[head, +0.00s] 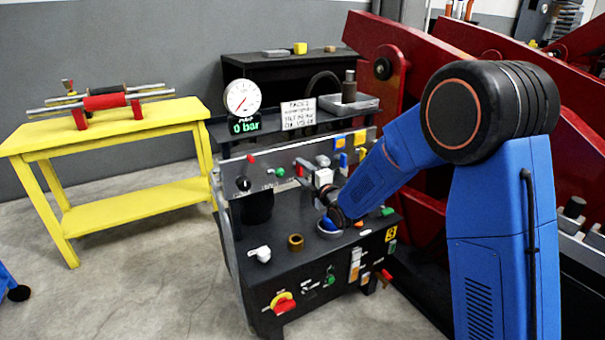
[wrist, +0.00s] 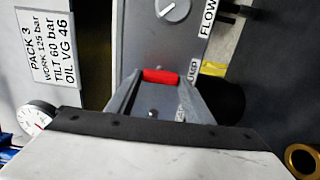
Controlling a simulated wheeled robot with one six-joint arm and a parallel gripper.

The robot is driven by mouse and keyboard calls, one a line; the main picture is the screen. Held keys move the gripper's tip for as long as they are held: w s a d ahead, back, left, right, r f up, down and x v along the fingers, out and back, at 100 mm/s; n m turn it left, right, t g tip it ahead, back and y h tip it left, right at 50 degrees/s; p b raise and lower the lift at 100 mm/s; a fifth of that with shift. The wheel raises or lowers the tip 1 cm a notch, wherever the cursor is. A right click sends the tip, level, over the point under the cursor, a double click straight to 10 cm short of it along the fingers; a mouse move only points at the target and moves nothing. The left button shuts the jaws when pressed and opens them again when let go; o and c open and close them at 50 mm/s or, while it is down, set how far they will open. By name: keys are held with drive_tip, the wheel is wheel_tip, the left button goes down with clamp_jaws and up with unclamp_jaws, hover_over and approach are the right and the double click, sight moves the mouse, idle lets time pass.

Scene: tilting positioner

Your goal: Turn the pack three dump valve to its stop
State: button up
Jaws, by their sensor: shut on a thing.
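My gripper (head: 304,170) is at the front panel of the dark bench in the head view. In the wrist view its two fingers (wrist: 160,88) close around a red handle (wrist: 160,76), the dump valve's by its place. The rest of the valve is hidden behind the fingers and gripper body. A round gauge (head: 242,97) stands on the bench's shelf, with a green readout (head: 244,126) of 0 bar. The pack three sign (head: 298,113) stands beside it and is readable in the wrist view (wrist: 48,45).
The panel carries a grey dial (wrist: 175,9) by a FLOW label (wrist: 209,18). A brass ring (head: 295,242) and a white fitting (head: 261,254) lie on the bench top. A yellow table (head: 150,118) stands left; red machinery (head: 397,45) stands behind my arm.

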drive_tip(key=shift+f, duration=0.1)
drive_tip(key=o, duration=1)
drive_tip(key=shift+o, duration=0.2)
drive_tip(key=v, duration=1.7)
drive_tip(key=shift+s, duration=0.2)
drive_tip(key=shift+d, duration=0.25)
